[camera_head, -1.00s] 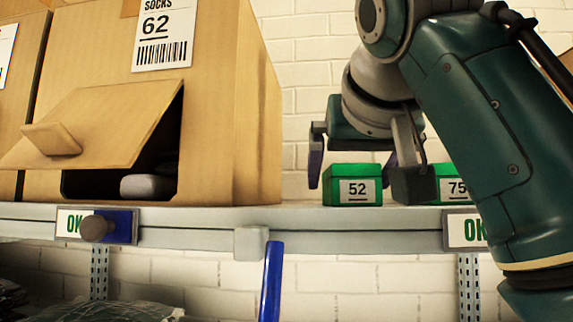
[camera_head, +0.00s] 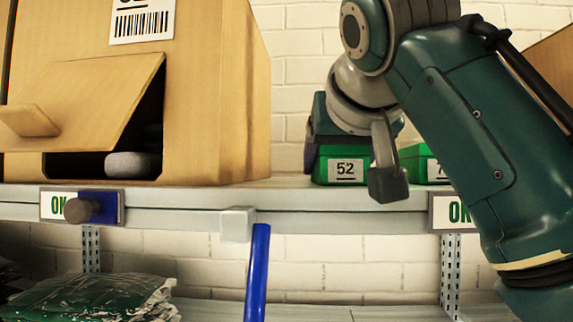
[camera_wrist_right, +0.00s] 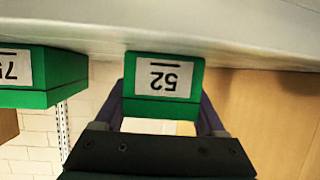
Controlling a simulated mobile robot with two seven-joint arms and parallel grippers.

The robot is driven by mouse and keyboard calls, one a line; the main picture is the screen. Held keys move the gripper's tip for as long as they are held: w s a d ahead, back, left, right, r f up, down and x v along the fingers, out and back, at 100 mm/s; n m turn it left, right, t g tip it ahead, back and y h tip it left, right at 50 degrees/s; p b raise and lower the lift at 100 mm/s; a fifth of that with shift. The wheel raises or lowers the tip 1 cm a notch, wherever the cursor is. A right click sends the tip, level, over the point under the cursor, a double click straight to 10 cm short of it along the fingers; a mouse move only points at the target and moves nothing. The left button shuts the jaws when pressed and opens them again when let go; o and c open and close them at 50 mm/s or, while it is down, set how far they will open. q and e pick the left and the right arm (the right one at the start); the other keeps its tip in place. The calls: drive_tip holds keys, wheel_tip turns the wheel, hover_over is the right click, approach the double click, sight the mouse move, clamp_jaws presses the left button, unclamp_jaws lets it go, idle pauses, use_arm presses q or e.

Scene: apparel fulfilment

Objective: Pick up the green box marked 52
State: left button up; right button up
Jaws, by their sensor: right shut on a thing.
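The green box marked 52 (camera_head: 345,172) stands on the upper shelf (camera_head: 290,198), its label facing me. My right gripper (camera_head: 340,160) reaches down from above and is shut on this box. In the right wrist view the box (camera_wrist_right: 163,82) appears upside down between the two fingers of the gripper (camera_wrist_right: 163,112), one at each side. In the head view my wrist and a grey link partly cover the box's right side. Whether the box touches the shelf is hard to tell. My left gripper is not in view.
A second green box, marked 75 in the wrist view (camera_wrist_right: 30,75), stands right beside it. A large cardboard box (camera_head: 215,100) with an open flap stands at left on the shelf. A blue pole (camera_head: 258,275) is below the shelf edge, and plastic-wrapped green packs (camera_head: 95,298) lie lower left.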

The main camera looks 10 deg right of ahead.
drive_tip(key=c, duration=0.3)
drive_tip(key=shift+r, duration=0.1)
